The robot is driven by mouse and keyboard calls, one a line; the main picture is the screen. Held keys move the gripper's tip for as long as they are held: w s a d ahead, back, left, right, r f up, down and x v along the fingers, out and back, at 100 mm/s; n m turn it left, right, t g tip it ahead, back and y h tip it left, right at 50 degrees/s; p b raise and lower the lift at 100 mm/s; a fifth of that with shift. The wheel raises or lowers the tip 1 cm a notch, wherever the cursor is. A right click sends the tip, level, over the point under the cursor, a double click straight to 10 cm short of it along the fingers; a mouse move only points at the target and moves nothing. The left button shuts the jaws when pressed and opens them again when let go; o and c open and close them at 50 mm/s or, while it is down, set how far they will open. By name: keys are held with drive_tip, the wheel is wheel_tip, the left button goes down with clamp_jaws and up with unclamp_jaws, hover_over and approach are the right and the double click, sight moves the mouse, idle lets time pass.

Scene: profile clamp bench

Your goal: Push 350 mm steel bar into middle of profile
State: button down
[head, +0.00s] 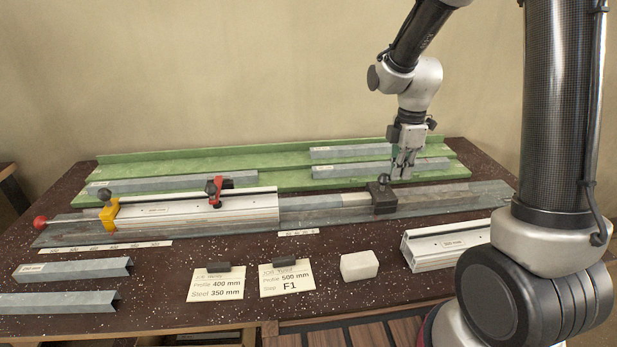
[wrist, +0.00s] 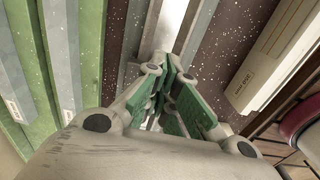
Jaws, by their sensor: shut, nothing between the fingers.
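The aluminium profile (head: 190,212) lies in the clamp bench at left, with a yellow clamp (head: 109,212) at its left end and a red-handled clamp (head: 214,192) on it. A grey steel length (head: 322,207), probably the 350 mm bar, lies in line with it to the right; how far it reaches inside is hidden. A dark stop block (head: 382,198) with a knob stands on the rail further right. My gripper (head: 403,174) is shut and empty, pointing down just behind and right of the stop block. In the wrist view its green-padded fingers (wrist: 170,72) converge over a grey strip.
A green rack (head: 280,165) at the back holds several steel bars (head: 380,168). In front lie loose channels (head: 72,270), two job cards (head: 216,284), a white block (head: 359,265) and another profile (head: 446,246). The dark tabletop between them is clear.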

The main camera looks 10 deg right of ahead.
drive_tip(key=shift+a, duration=9.45)
drive_tip(key=shift+d, duration=0.1)
drive_tip(key=shift+d, duration=0.7)
wheel_tip(320, 180, up, 7)
